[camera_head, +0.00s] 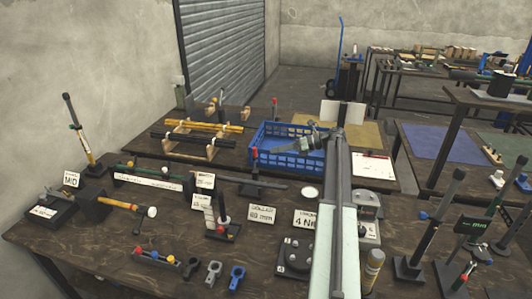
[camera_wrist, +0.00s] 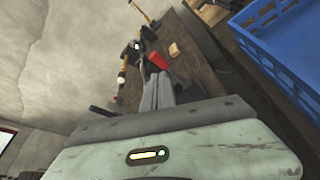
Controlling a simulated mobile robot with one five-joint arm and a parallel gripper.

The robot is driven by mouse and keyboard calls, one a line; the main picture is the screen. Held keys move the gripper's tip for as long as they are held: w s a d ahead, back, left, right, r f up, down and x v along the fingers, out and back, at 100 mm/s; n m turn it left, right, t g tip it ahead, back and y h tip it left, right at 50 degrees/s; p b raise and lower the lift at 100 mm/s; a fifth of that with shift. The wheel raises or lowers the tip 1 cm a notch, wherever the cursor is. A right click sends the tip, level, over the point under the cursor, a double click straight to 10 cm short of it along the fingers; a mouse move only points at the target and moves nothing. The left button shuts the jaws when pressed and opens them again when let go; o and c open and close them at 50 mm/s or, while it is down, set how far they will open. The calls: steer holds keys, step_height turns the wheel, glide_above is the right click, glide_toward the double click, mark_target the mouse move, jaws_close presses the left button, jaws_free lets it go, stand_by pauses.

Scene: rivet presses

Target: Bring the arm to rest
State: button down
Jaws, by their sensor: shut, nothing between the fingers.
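My arm (camera_head: 342,215) reaches forward from the bottom of the head view over the near table. My gripper (camera_head: 278,150) is at its far end, turned to the left, above or in front of the blue crate (camera_head: 262,160). I cannot tell its exact height over the crate. In the wrist view my gripper (camera_wrist: 157,80) shows its two grey fingers side by side, shut and empty. A red-handled tool (camera_wrist: 158,61) appears just beyond the fingertips, with the table behind it. The crate's blue wall (camera_wrist: 262,45) fills the upper right of the wrist view.
The near table (camera_head: 130,245) is crowded with tools, labels and upright levers. A tall lever (camera_head: 78,130) stands at the left. Black and yellow bars (camera_head: 195,138) lie on wooden supports left of the crate. More levers (camera_head: 430,240) stand right of my arm. Other tables are behind.

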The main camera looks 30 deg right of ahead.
steer(key=shift+s+d, duration=0.95)
steer(key=shift+d, duration=0.25)
